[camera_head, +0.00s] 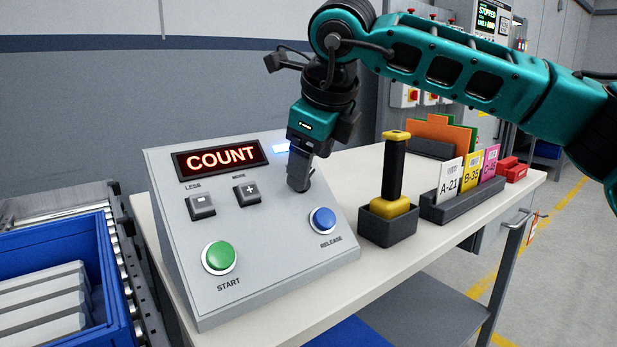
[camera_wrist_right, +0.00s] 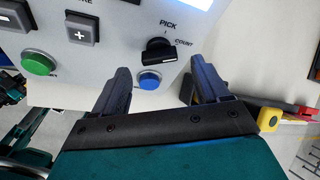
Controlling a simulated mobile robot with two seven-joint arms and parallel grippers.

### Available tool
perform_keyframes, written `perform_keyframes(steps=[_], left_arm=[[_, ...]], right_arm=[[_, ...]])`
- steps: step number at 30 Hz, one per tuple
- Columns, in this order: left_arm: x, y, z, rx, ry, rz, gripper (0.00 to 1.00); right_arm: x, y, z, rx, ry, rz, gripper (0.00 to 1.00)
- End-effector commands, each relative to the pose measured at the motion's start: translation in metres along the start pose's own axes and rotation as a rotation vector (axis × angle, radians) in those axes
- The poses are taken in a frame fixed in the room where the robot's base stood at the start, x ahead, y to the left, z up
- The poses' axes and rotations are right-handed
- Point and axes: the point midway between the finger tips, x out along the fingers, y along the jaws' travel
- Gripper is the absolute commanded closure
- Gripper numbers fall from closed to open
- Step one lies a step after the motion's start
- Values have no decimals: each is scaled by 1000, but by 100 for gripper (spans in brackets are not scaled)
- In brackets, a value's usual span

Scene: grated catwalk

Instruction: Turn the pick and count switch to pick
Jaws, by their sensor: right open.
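The pick and count switch (camera_wrist_right: 158,51) is a black rotary knob on the sloped grey control panel (camera_head: 270,250). In the wrist view, its PICK label is above it and its COUNT label is to its upper right. The panel's red display (camera_head: 218,159) reads COUNT. My right gripper (camera_head: 300,182) is over the panel's right side and hides the switch in the head view. In the wrist view, its two fingers (camera_wrist_right: 160,70) are open with the knob beyond and between their tips. I cannot tell whether they touch it. My left gripper is not in view.
Plus (camera_head: 247,193) and minus (camera_head: 201,206) keys, a green START button (camera_head: 219,257) and a blue RELEASE button (camera_head: 323,220) are on the panel. A yellow-and-black handled tool (camera_head: 394,170) stands in a holder at right, beside a card rack (camera_head: 450,206). A blue crate (camera_head: 108,275) is at left.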

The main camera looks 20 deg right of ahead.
Motion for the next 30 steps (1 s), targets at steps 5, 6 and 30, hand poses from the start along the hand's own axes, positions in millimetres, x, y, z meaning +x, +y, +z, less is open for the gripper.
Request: perform_keyframes(steps=[5, 6, 30], left_arm=[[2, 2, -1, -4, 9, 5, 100], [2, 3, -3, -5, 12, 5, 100], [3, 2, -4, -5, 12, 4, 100]], right_arm=[[23, 0, 0, 1, 0, 1, 26], [26, 0, 0, 0, 1, 1, 26], [30, 0, 0, 0, -1, 1, 67]])
